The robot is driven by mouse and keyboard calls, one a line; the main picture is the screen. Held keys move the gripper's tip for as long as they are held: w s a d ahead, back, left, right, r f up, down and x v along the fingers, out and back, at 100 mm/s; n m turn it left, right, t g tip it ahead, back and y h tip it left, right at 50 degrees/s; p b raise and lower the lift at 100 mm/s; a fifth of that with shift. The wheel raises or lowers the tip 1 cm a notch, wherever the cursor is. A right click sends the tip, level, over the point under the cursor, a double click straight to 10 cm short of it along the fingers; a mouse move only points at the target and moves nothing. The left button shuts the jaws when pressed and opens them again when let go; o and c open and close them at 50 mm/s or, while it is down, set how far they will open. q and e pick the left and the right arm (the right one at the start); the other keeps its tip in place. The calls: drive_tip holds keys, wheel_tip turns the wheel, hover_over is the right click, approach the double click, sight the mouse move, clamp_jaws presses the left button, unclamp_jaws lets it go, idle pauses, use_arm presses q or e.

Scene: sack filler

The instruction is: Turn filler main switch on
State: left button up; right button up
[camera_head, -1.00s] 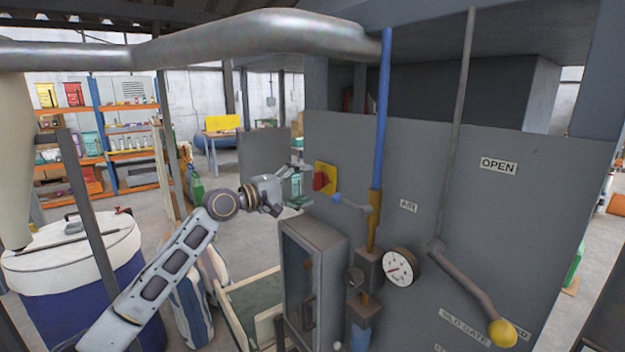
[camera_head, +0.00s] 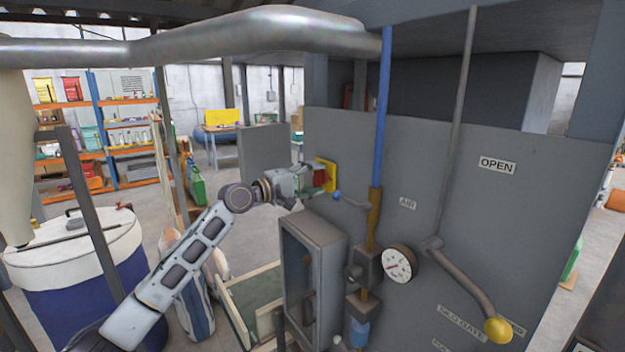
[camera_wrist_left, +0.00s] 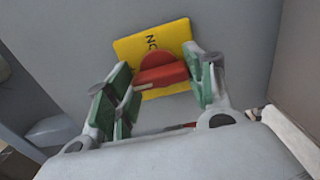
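The filler main switch is a red rotary knob (camera_wrist_left: 161,73) on a yellow plate (camera_head: 328,174) fixed to the grey panel. In the left wrist view the plate (camera_wrist_left: 135,45) carries black lettering, partly hidden. My left gripper (camera_head: 318,180) is at the switch in the head view. In the left wrist view my left gripper (camera_wrist_left: 165,88) is open, with its green-padded fingers on either side of the red knob. A gap shows on the left side; I cannot tell whether the right finger touches the knob. My right gripper is not in view.
A blue and brown air pipe with a lever (camera_head: 352,202) stands just right of the switch. A grey box with a window (camera_head: 312,275) is below it. A gauge (camera_head: 398,263) and a yellow-knobbed lever (camera_head: 498,330) are further right.

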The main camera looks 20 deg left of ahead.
use_arm(q)
drive_tip(key=shift+c, duration=1.4)
